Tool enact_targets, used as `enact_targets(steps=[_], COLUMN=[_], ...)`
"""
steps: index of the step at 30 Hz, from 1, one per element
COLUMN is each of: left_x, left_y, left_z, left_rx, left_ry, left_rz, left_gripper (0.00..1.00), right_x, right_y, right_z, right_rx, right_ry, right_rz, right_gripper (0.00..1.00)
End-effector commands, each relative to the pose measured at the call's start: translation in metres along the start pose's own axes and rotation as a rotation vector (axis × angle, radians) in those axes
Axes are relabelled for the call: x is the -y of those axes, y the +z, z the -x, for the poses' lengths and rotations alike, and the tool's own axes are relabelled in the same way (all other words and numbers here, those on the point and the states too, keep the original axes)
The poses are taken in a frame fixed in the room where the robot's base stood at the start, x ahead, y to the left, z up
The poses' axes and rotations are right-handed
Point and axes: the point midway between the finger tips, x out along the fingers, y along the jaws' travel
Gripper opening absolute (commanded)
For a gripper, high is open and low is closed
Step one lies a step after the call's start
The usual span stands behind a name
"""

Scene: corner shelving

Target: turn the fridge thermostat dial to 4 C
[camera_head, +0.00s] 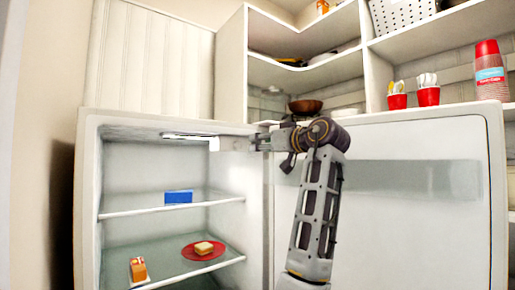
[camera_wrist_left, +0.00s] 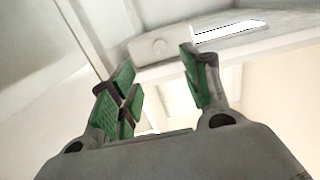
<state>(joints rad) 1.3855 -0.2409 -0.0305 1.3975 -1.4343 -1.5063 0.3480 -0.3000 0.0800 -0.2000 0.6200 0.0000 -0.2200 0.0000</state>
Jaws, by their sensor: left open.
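The open white fridge (camera_head: 89,200) stands at the left of the head view, its door (camera_head: 400,235) swung to the right. A pale thermostat housing (camera_head: 232,144) sits under the fridge ceiling at the right inner wall. In the left wrist view the housing (camera_wrist_left: 142,50) carries a small round pale dial (camera_wrist_left: 159,46); no markings on it can be read. My left gripper (camera_head: 262,142) is beside the housing, and in the left wrist view its green-padded fingers (camera_wrist_left: 157,68) are open and empty, with the dial beyond the gap between them. Contact cannot be told. My right gripper is not in view.
Inside the fridge, a blue box (camera_head: 178,197) is on the upper shelf; an orange-and-white carton (camera_head: 138,269) and a red plate (camera_head: 190,250) with food are below. A bright lamp strip (camera_wrist_left: 230,31) is near the dial. Corner shelving (camera_head: 303,73) with cups stands behind the door.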

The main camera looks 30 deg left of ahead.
Motion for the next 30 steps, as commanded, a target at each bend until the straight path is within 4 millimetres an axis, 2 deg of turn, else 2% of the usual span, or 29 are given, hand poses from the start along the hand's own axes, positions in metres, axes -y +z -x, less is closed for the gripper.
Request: enact_targets(steps=[6, 20, 25, 30], left_x=[0.0, 0.002, 0.014, 0.028], left_y=[0.0, -0.002, -0.011, -0.03], left_z=[0.011, 0.01, 0.001, -0.003], left_rx=[-0.001, -0.002, -0.024, -0.092], left_ry=[0.0, -0.004, -0.036, -0.085], left_rz=[0.0, 0.003, 0.008, 0.005], left_gripper=[0.47, 0.47, 0.47, 0.47], right_x=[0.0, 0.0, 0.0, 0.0], right_y=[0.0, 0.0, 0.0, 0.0], right_z=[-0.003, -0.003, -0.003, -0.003], right_rx=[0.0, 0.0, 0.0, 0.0], right_ry=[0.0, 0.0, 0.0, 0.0], right_rz=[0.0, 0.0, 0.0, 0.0], right_gripper=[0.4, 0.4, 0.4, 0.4])
